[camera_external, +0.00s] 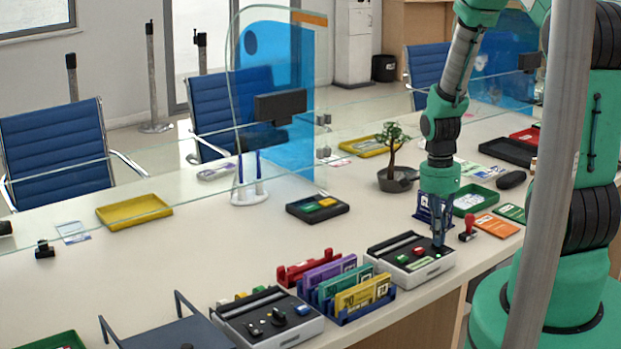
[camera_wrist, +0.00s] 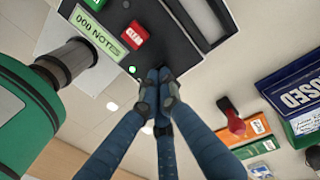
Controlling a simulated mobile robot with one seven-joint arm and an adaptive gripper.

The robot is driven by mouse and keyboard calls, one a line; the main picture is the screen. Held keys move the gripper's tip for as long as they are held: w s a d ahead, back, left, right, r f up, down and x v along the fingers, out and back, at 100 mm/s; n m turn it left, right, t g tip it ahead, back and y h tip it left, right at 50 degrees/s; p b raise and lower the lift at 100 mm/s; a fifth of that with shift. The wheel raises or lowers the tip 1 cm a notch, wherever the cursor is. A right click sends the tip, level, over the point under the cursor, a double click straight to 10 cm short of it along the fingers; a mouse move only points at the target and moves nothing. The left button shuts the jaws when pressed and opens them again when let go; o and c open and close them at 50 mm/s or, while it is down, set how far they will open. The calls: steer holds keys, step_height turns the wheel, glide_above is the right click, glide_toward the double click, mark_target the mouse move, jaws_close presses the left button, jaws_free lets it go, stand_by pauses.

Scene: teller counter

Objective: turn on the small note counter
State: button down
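The note counter (camera_external: 410,258) is a white-sided machine with a dark top at the counter's front edge. In the wrist view its dark panel (camera_wrist: 180,52) shows a pale green display (camera_wrist: 98,37) that seems to read "000 NOTE", a red button (camera_wrist: 133,34), a green button and a small lit green light (camera_wrist: 132,69). My gripper (camera_external: 438,243) points down over the panel's right end. In the wrist view its fingertips (camera_wrist: 158,76) are together with nothing between them, at the panel's edge beside the light. I cannot tell whether they touch the panel.
A red-handled stamp (camera_external: 468,229) stands just right of the note counter. A rack of coloured packs (camera_external: 350,300) is close on its left, with another dark-topped machine (camera_external: 268,318) beyond. A potted tree (camera_external: 395,178) and glass screen stand behind.

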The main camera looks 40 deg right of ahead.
steer(key=shift+s+a+f, duration=0.15)
steer(key=shift+s+f, duration=0.15)
steer(key=shift+f, duration=0.2)
steer(key=shift+s+f, duration=0.2)
steer(key=shift+s, duration=0.65)
steer(key=shift+w+r+p, duration=0.15)
steer(key=shift+r+p, duration=0.4)
steer(key=shift+r, duration=0.2)
step_height(320, 180, up, 14)
steer(key=w+p, duration=0.2)
steer(key=p, duration=0.1)
steer(key=shift+w+d, duration=0.25)
